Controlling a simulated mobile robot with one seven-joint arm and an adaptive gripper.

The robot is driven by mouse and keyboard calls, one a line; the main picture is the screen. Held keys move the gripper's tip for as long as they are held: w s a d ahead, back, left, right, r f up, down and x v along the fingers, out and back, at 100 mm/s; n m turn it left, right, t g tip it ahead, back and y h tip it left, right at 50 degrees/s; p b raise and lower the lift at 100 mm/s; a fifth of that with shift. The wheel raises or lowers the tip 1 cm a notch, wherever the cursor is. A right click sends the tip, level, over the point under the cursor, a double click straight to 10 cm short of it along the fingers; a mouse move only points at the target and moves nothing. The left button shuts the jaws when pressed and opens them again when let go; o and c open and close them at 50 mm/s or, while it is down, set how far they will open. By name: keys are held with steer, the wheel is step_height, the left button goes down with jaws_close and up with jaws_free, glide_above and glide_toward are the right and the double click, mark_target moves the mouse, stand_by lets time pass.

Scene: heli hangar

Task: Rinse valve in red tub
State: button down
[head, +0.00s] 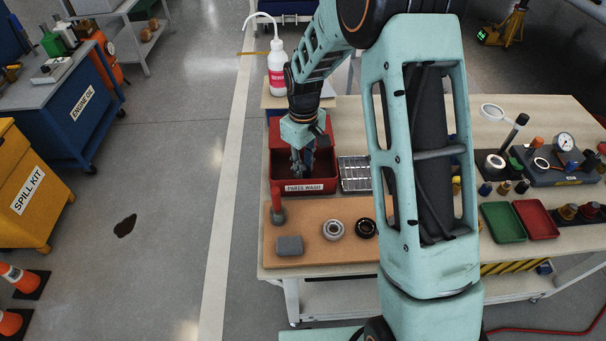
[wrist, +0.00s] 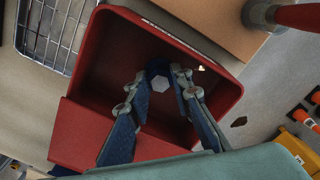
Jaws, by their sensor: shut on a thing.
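The red tub (head: 284,178), labelled PARTS WASH, sits at the left end of the workbench. In the wrist view the tub (wrist: 78,128) lies around and below my fingers. My gripper (head: 302,168) points down into the tub. In the wrist view my gripper (wrist: 160,78) is shut on a small dark-blue part with a pale hexagonal face, which I take as the valve (wrist: 160,85). The valve is over or inside the tub. Its lower side is hidden, and I cannot tell whether it touches the tub floor.
A wire rack (head: 355,174) stands right of the tub. On the brown mat (head: 310,254) in front are a red-handled tool (head: 277,203), a grey block (head: 289,245) and two rings (head: 333,229). A white bottle (head: 277,75) stands behind the tub. Green (head: 502,223) and red trays lie right.

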mark_target(304, 168)
steer(key=shift+r+p, duration=2.85)
steer(key=shift+r, duration=1.4)
steer(key=shift+r, duration=0.1)
step_height(304, 168, up, 4)
steer(key=p, duration=0.2)
steer(key=shift+p, duration=0.3)
steer(key=shift+d, duration=0.1)
